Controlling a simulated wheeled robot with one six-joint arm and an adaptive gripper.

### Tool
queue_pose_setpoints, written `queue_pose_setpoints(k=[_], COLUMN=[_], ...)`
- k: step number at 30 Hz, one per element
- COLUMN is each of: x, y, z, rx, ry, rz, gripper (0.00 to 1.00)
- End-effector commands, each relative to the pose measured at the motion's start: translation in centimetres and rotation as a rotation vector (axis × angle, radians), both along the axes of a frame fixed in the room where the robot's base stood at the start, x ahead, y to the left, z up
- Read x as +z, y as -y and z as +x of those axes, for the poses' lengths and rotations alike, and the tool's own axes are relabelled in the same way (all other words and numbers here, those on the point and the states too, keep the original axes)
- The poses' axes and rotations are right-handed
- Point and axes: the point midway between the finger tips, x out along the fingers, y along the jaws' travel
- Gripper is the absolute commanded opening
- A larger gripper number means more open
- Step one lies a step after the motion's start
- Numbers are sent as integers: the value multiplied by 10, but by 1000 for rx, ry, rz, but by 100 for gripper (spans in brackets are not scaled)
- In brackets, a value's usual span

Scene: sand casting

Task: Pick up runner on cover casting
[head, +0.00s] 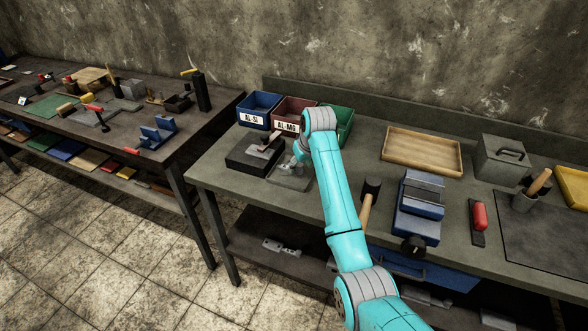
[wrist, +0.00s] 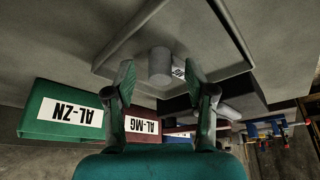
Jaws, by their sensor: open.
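In the wrist view a short grey cylinder (wrist: 160,62) with a partly visible white label stands on a grey tray (wrist: 108,62) with a raised rim. It may be the runner, but I cannot tell for sure. My gripper (wrist: 162,72) is open, with one finger on each side of the cylinder; contact is not clear. In the head view my gripper (head: 298,152) is over the grey tray (head: 290,183), partly hidden by my arm. A grey and brown piece (head: 270,142) lies on a dark block (head: 247,157) beside it.
A blue AL-SI bin (head: 254,122), a red AL-MG bin (head: 284,125) and a green bin (head: 345,114) stand behind. A hammer (head: 371,188), a blue vise (head: 418,222) and a wooden tray (head: 400,165) are to the right. The bench's front left is clear.

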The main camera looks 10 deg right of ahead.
Motion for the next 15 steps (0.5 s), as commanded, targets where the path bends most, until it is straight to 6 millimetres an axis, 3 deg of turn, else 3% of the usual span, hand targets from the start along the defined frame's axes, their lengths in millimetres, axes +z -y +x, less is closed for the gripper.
queue_pose_setpoints(k=[10, 15], x=[-7, -6], y=[-1, -1], z=[3, 3], rx=[0, 0], ry=[0, 0], rz=[0, 0], gripper=[52, 10])
